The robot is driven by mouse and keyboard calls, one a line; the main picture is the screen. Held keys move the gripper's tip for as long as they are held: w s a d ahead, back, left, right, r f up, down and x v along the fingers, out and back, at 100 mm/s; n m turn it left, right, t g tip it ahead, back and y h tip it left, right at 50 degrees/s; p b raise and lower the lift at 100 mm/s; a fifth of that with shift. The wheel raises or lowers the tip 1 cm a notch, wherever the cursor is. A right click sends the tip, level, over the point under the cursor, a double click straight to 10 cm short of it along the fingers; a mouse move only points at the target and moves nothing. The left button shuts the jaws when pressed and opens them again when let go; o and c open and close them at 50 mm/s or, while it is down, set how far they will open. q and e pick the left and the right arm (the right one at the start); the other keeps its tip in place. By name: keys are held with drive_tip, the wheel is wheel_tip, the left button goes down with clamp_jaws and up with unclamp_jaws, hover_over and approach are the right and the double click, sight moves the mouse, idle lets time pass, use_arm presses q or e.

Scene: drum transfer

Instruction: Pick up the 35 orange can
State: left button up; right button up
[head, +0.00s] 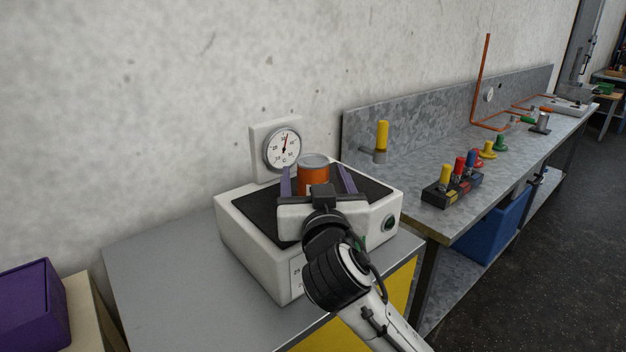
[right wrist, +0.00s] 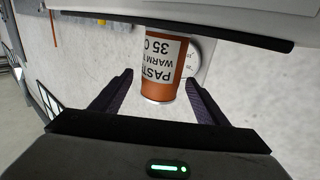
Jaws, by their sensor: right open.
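The orange can (head: 313,174) with a grey lid stands on the dark top of a white box-shaped device (head: 255,251). In the right wrist view the can (right wrist: 163,70) shows a white label reading "PASTE WARM T… 35 C", upside down. My right gripper (head: 318,180) is open, with one purple finger on each side of the can. In the right wrist view the fingers (right wrist: 160,95) stand apart, with visible gaps to the can. The gripper's body hides the can's lower part in the head view. My left gripper is not in view.
A round dial gauge (head: 282,148) stands behind the device near the wall. The device rests on a grey cabinet (head: 165,262). A purple box (head: 30,308) is at lower left. A metal bench (head: 415,168) at right carries colored plugs and a yellow-handled tool (head: 382,135).

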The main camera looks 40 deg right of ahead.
drive_tip(key=shift+x, duration=1.25)
drive_tip(key=c, duration=1.4)
drive_tip(key=shift+r, duration=0.15)
drive_tip(key=shift+c, duration=0.7)
